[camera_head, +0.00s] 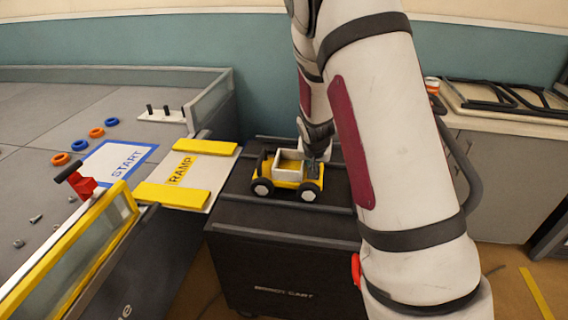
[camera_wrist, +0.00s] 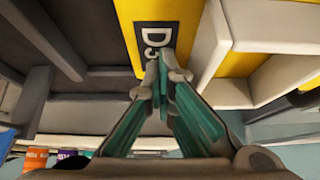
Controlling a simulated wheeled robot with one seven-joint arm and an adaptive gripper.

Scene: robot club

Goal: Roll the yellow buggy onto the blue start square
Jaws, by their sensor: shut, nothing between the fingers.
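The yellow buggy (camera_head: 287,176) stands on its black wheels on top of the black cart (camera_head: 240,210). It has a white open box body. The blue-bordered start square (camera_head: 118,163) lies on the grey table to the left, beyond the ramp (camera_head: 186,175) with its yellow side rails. My gripper (camera_head: 315,158) is at the buggy's right end, partly hidden by my arm. In the wrist view my gripper (camera_wrist: 162,75) is shut with nothing in it, its fingertips close to the buggy's yellow surface (camera_wrist: 170,18) with a dark label. I cannot tell whether they touch.
The ramp spans between the cart and the table. Orange and blue rings (camera_head: 96,132) lie behind the start square. A red clamp (camera_head: 83,183) and a yellow-edged clear panel (camera_head: 75,245) stand in front. A white peg block (camera_head: 161,115) stands farther back.

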